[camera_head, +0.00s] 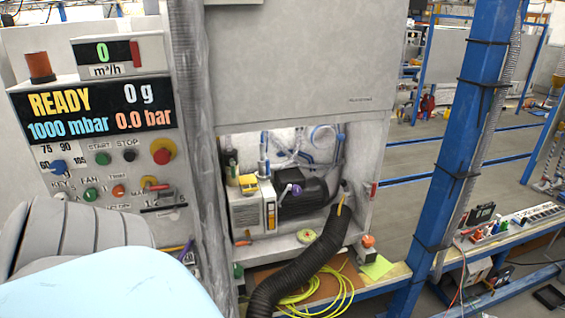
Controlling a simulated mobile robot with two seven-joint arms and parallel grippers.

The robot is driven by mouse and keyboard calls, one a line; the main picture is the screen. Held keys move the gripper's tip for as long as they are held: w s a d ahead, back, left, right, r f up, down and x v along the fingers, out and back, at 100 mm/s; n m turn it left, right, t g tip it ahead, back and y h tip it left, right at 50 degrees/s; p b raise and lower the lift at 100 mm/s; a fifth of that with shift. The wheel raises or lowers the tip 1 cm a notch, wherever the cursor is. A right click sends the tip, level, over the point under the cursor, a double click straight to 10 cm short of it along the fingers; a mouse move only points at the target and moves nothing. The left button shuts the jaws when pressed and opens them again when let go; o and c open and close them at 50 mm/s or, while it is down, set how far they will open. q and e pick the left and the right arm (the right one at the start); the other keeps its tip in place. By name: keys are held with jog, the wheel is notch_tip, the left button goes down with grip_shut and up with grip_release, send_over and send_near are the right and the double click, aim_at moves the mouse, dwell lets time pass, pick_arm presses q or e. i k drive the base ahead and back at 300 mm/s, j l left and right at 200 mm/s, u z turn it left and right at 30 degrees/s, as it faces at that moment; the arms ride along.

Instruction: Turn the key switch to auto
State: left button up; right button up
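The control panel (118,160) stands at the left and carries the display, buttons and knobs. The label KEY (60,184) is on its lower left, below a blue knob (58,167). A small key switch (61,195) under that label is largely hidden by my grey and light blue arm part in the lower left corner. Its setting cannot be read. Neither of my grippers shows in the head view.
A green button (91,195), a red button (118,191) and a red-and-yellow emergency stop (162,151) are on the panel. An open cabinet bay (290,175) with a pump and black hose is to the right. A blue post (455,150) stands farther right.

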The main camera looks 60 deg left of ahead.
aim_at(64, 195)
jog(key=u, duration=2.25)
jog(key=i+u, duration=0.15)
jog(key=u, duration=0.2)
jog(key=l+u, duration=0.1)
jog(key=u, duration=0.25)
